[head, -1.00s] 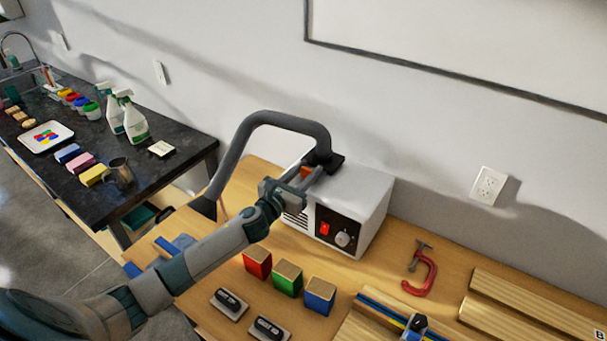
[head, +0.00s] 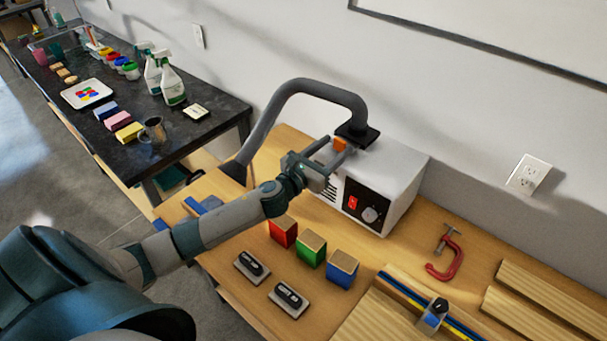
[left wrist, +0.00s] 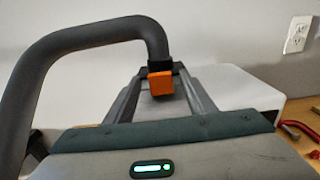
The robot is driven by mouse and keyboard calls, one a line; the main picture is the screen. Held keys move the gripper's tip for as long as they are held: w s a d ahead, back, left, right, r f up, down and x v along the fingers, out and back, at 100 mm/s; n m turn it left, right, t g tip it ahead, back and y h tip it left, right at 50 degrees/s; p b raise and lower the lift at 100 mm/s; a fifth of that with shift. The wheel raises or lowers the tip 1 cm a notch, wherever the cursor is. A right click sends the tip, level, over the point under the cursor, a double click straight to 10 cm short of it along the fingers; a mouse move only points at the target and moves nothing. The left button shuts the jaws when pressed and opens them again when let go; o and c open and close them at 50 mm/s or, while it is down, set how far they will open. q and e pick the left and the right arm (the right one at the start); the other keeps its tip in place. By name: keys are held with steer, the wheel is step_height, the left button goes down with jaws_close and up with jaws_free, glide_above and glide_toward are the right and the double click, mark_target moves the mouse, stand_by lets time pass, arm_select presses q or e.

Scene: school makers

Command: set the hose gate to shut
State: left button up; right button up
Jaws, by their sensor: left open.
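The hose gate shows as an orange tab (head: 341,145) on the dark collar where the grey hose (head: 318,86) meets the top of the white box-shaped unit (head: 400,165). In the left wrist view the orange tab (left wrist: 160,84) sits just below the black collar (left wrist: 160,66). My left gripper (head: 340,155) is open, with its fingers pointing at the collar. In the left wrist view the tab appears between the two fingers, near their tips; I cannot tell whether they touch it. My right gripper is not in view.
The unit's front has a red switch (head: 353,202) and a knob (head: 370,215). Red, green and blue blocks (head: 311,248) stand in front of it. A red clamp (head: 446,262) lies to the right. The hose arches beside my left arm.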

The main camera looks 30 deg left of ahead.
arm_select(q)
steer(key=s+a+b, duration=0.1)
steer(key=s+b, duration=0.3)
steer(key=s, duration=0.9)
steer(key=shift+s+a, duration=0.2)
steer(key=shift+a, duration=0.2)
steer(key=shift+s, duration=0.1)
